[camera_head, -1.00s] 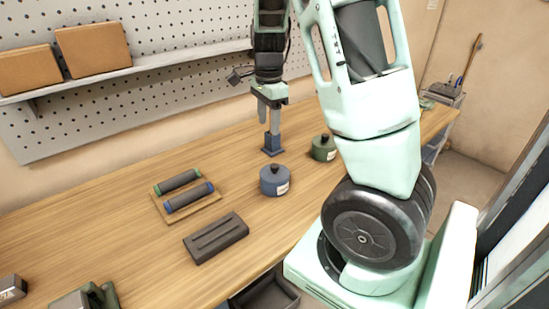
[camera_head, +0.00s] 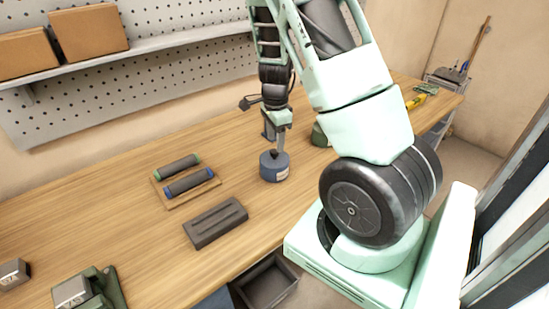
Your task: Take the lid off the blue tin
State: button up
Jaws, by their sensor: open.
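The blue tin (camera_head: 274,172) stands upright on the wooden bench, right of the two rollers. Its lid is on, with a dark knob (camera_head: 274,154) on top. My gripper (camera_head: 276,146) points down directly over the tin, its fingertips close to the knob. The jaws are open; at this size I cannot tell whether they are around the knob or just above it. A green tin (camera_head: 318,135) behind and to the right is mostly hidden by my arm.
Two dark rollers, one with green ends (camera_head: 178,167) and one with blue ends (camera_head: 189,182), lie on a wooden board left of the tin. A dark slotted block (camera_head: 215,222) lies in front. Bench space left of the board is clear.

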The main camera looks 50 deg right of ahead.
aim_at(274, 155)
notch_tip(274, 155, down, 5)
jog(key=shift+d+p, duration=0.1)
jog(key=shift+p, duration=0.3)
jog(key=c, duration=1.1)
